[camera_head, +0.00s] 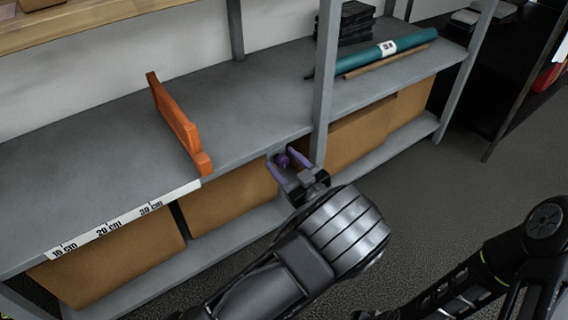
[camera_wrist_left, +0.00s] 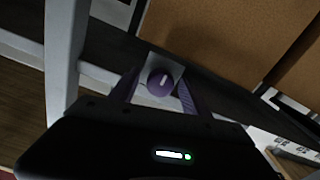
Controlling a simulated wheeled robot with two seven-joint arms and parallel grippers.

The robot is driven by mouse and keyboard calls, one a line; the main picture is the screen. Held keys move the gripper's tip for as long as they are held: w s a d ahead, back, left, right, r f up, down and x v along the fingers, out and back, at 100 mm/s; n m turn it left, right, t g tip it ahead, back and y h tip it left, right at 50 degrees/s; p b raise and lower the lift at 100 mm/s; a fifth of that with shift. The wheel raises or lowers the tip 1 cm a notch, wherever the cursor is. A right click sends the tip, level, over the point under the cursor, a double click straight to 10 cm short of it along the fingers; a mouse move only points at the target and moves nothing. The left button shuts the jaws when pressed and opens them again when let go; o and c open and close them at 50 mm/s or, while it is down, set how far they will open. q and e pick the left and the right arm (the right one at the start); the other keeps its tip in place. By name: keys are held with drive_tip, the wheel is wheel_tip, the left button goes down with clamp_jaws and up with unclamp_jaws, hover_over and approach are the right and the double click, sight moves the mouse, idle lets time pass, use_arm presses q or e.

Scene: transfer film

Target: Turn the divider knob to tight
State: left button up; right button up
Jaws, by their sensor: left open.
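The divider knob is a small round purple knob (camera_head: 282,161) on the front edge of the grey shelf, close to the upright post. In the left wrist view the knob (camera_wrist_left: 160,82) shows a white pointer line and sits on a pale square plate (camera_wrist_left: 152,66). My left gripper (camera_head: 285,163) is open, with its purple fingers on either side of the knob. I cannot tell whether the fingers touch it. The orange divider (camera_head: 178,118) stands upright across the shelf, left of the knob. The tight marking is not readable. My right gripper cannot be made out.
A ruler strip (camera_head: 125,219) runs along the shelf edge at left. Cardboard boxes (camera_head: 230,196) fill the level below. A grey post (camera_head: 325,80) rises just right of the knob. A teal tube (camera_head: 375,57) and black cases (camera_head: 345,22) lie on the shelf behind it.

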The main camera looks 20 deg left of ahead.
use_arm(q)
clamp_jaws()
idle(0.5)
